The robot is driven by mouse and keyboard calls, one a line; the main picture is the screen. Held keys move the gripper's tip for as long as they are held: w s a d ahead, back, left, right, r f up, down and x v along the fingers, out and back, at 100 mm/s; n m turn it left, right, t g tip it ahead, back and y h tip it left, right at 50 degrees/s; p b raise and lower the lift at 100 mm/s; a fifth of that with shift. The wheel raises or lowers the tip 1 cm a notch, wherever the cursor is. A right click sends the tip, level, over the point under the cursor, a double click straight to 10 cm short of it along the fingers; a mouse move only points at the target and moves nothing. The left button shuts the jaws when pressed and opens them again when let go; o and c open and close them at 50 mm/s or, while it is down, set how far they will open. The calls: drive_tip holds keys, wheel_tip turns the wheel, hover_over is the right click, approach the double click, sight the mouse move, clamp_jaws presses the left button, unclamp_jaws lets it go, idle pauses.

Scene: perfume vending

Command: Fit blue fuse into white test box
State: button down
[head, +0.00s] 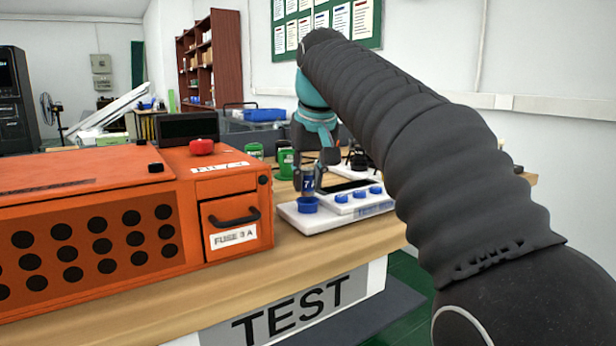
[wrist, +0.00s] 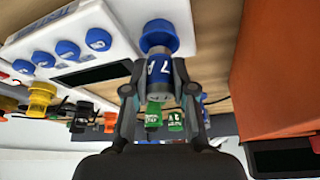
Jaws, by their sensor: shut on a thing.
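My gripper (head: 316,172) is shut on the blue fuse (head: 308,183), which has a blue band marked "7 A" and silver ends. The fuse is roughly upright above the blue round socket (head: 307,205) of the white test box (head: 325,218). In the wrist view the fuse (wrist: 160,72) sits between my fingertips (wrist: 160,92), and its silver far end meets the blue socket (wrist: 157,35). I cannot tell whether that end is inside the socket. The white test box (wrist: 113,25) also has a row of blue knobs (wrist: 68,48) and a dark display (wrist: 92,73).
An orange machine (head: 190,195) with a drawer labelled "FUSE 3 A" stands left of the box on the wooden table (head: 280,255). Green fuses (head: 286,163) stand behind. Black, yellow and red parts (wrist: 42,98) show beyond the box in the wrist view.

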drive_tip(key=shift+f+b, duration=0.65)
drive_tip(key=shift+f, duration=0.3)
drive_tip(key=shift+r, duration=0.15)
drive_tip(key=shift+r+p, duration=1.9)
drive_tip(key=shift+p, duration=0.45)
